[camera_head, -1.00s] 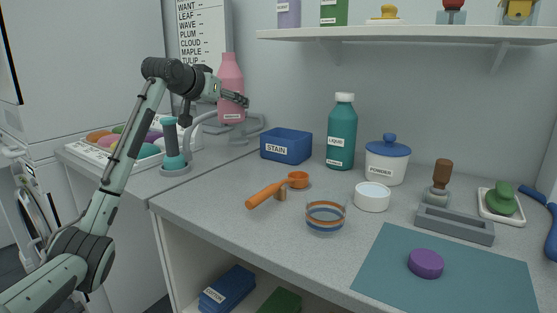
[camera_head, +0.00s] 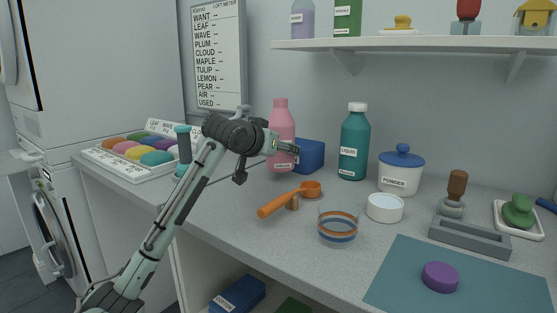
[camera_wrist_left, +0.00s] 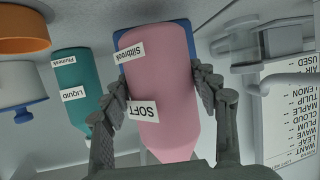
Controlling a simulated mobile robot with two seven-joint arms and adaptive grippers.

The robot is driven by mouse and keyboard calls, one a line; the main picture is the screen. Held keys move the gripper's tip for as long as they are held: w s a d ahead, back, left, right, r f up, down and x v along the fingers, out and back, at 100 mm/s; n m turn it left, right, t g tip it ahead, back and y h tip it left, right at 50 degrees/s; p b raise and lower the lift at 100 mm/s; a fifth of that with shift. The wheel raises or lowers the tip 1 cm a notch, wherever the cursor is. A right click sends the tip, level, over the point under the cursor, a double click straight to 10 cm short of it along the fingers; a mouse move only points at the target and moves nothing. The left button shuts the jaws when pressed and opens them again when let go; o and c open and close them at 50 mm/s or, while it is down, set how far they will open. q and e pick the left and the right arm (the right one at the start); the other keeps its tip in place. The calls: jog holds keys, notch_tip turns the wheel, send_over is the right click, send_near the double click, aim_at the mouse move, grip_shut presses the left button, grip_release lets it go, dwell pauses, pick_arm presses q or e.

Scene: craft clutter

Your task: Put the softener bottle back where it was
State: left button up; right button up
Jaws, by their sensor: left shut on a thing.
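The softener bottle (camera_head: 281,122) is pink, with white labels. In the head view it is upright in front of the left part of the blue stain box (camera_head: 312,156). In the left wrist view the bottle (camera_wrist_left: 165,60) fills the middle, with a "SOFT" label, between the two fingers of my gripper (camera_wrist_left: 160,88). The blue box shows behind it. My right gripper is not in view.
The teal liquid bottle (camera_head: 354,145) stands right of the stain box. An orange scoop (camera_head: 285,202) and a striped glass bowl (camera_head: 338,232) lie in front. The powder jar (camera_head: 400,177) is further right. A tray of coloured lumps (camera_head: 125,165) and a teal-handled tool (camera_head: 184,145) are left.

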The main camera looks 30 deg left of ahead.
pick_arm(q)
jog(key=shift+f, duration=1.2)
jog(key=shift+f, duration=0.1)
jog(key=o, duration=1.6)
jog(key=shift+v, duration=6)
